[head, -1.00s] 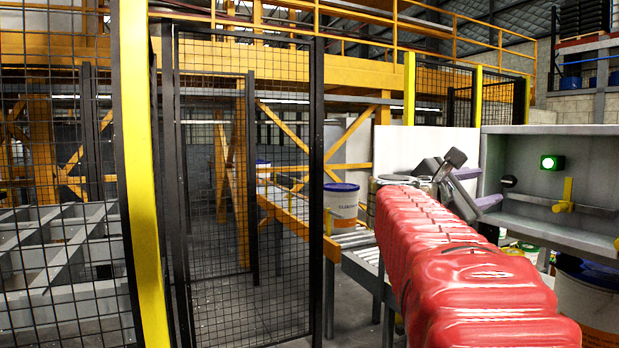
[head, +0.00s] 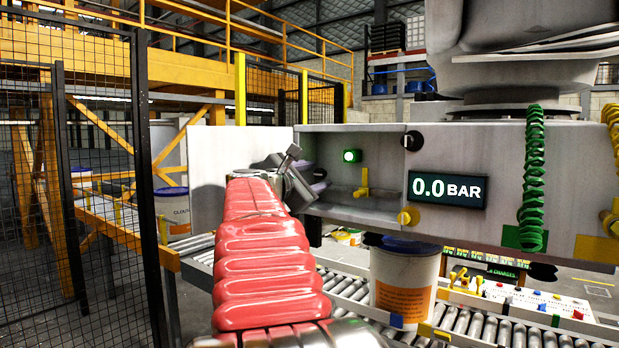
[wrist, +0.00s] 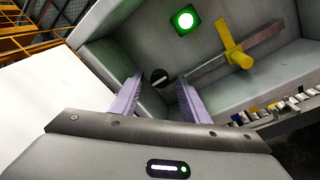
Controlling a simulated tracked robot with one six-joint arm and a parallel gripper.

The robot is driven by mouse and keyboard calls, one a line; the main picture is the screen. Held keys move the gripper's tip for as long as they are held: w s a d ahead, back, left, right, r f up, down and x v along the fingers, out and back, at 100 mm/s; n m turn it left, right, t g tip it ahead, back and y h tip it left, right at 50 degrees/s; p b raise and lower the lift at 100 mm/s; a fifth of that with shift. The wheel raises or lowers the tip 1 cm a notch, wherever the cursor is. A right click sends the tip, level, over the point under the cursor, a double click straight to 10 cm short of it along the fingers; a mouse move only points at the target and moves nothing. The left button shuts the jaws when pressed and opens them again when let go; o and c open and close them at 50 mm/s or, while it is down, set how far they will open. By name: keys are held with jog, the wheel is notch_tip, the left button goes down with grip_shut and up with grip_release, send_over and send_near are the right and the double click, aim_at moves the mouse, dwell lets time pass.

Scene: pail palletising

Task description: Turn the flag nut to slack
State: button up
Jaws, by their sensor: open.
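A yellow flag-shaped piece, which looks like the flag nut (wrist: 234,45), sits on a grey bar (wrist: 266,35) inside a grey open-fronted housing. It also shows upright in the head view (head: 364,181), right of my gripper. My gripper (wrist: 160,78) is open, with its two lavender fingers apart and nothing between them. It reaches into the housing's left part, left of the yellow piece and apart from it. A round black knob with a pale line (wrist: 158,82) shows beyond the gap between the fingers. In the head view my red-sleeved arm hides part of the gripper.
A green lamp (head: 351,156) glows in the housing above the yellow piece. A pressure display (head: 447,189) reads 0.0 BAR. A white pail (head: 402,285) stands on the roller conveyor (head: 350,308) below. Green coiled hose (head: 533,180) hangs at the right. Mesh fencing (head: 105,200) stands left.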

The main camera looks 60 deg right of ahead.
jog(key=shift+c, duration=0.5)
grip_shut()
jog(key=c, duration=1)
grip_release()
jog(key=shift+m, duration=0.4)
jog(key=shift+o, duration=0.2)
jog(key=m, duration=0.3)
jog(key=shift+h, duration=0.3)
jog(key=m, duration=0.3)
jog(key=shift+f+m, duration=0.15)
jog(key=shift+m, duration=0.25)
jog(key=m+g, duration=0.1)
jog(key=m, duration=0.6)
jog(key=shift+f+g+h, duration=0.15)
jog(key=shift+g+h, duration=0.15)
jog(key=shift+g, duration=0.1)
jog(key=shift+m, duration=0.4)
jog(key=shift+f, duration=0.1)
